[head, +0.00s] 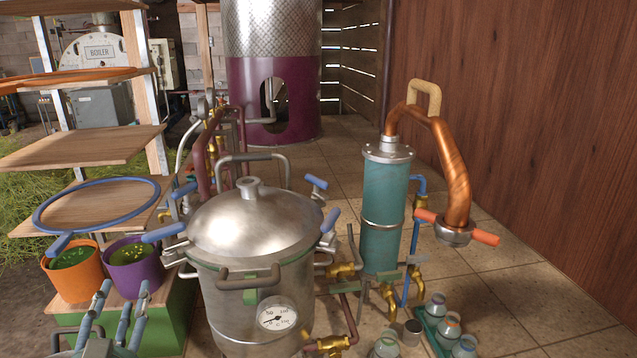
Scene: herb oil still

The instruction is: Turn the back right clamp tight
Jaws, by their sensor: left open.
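The metal still pot (250,285) stands upright in the middle, with its domed lid (252,222) on top. Blue-handled clamps sit around the lid rim. The back right clamp (316,183) has its handle sticking up and out past the rim; its lower part is partly hidden by the lid. The front right clamp (330,220) and front left clamp (165,232) show nearer. The back left clamp (184,190) is partly hidden. My left gripper (123,293), with blue finger pads, is open and empty at lower left, in front of the pots, apart from the clamps. My right gripper is out of view.
A teal condenser (386,210) with a copper swan neck (450,170) stands right of the pot. Bottles (450,325) stand low in front. An orange pot (73,270), purple pot (132,263) and shelves with a blue hoop (150,183) fill the left.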

